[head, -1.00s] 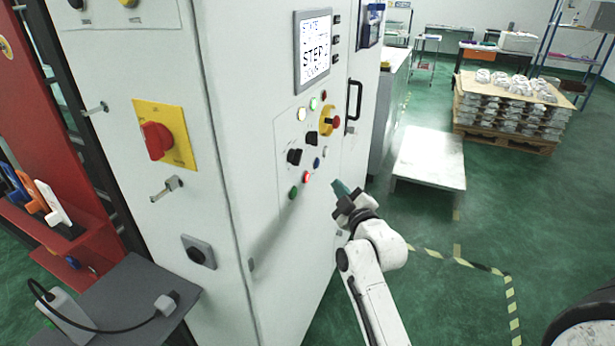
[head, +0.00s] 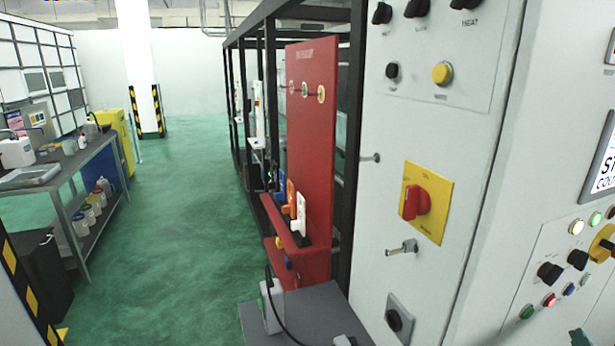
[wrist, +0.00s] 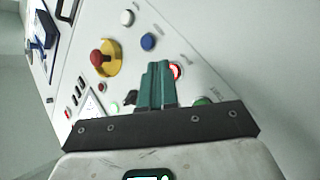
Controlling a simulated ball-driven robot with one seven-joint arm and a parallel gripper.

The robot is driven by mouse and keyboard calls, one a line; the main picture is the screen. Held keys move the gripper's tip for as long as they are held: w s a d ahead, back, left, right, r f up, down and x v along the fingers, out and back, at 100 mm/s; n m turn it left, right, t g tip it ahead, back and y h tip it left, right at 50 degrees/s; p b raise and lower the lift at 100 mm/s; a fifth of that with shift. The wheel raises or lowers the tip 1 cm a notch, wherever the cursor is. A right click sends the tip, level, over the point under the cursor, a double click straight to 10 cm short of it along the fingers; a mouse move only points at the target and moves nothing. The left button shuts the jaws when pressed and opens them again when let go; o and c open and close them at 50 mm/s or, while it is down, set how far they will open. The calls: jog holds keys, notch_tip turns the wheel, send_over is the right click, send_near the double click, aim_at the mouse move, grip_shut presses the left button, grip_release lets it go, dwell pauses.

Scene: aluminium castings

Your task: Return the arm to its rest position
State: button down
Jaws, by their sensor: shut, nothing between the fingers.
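My gripper (wrist: 157,72) shows in the wrist view with its two teal fingers together and nothing between them. The fingers point at the control panel (wrist: 150,22) of the white cabinet. A red-lit button (wrist: 177,72) is just right of the fingertips, and a green button (wrist: 202,101) is partly hidden lower right. I cannot tell whether the fingers touch the panel. In the head view only a dark teal tip of my gripper (head: 579,338) shows at the bottom right edge, below the panel's buttons. The rest of my arm is out of that view.
The white cabinet (head: 440,130) fills the right side, with a red rotary switch (head: 415,202) and a protruding key (head: 402,247). A red tool board (head: 312,130) and grey shelf (head: 310,310) stand beside it. A workbench (head: 65,170) is at left, with clear green floor (head: 180,230) between.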

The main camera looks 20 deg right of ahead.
jog(key=s+a+f+g+y+b, duration=0.1)
jog(key=a+f+g+y, duration=0.3)
jog(key=a+f, duration=0.55)
jog(key=a+f+g+y+b, duration=0.1)
jog(key=a+f+y, duration=0.5)
jog(key=a, duration=0.7)
jog(key=s+a+f+m+g, duration=0.1)
jog(key=s+a+f+g, duration=0.2)
jog(key=s, duration=0.4)
jog(key=s+a+f+m+g+y, duration=0.1)
jog(key=s+a+f+g, duration=0.2)
jog(key=s+a+g, duration=0.2)
jog(key=s+a, duration=0.2)
jog(key=s, duration=0.1)
jog(key=shift+s+b, duration=0.2)
jog(key=shift+b, duration=0.2)
jog(key=c, duration=1.8)
grip_release()
jog(key=shift+a, duration=0.1)
jog(key=shift+c, duration=0.2)
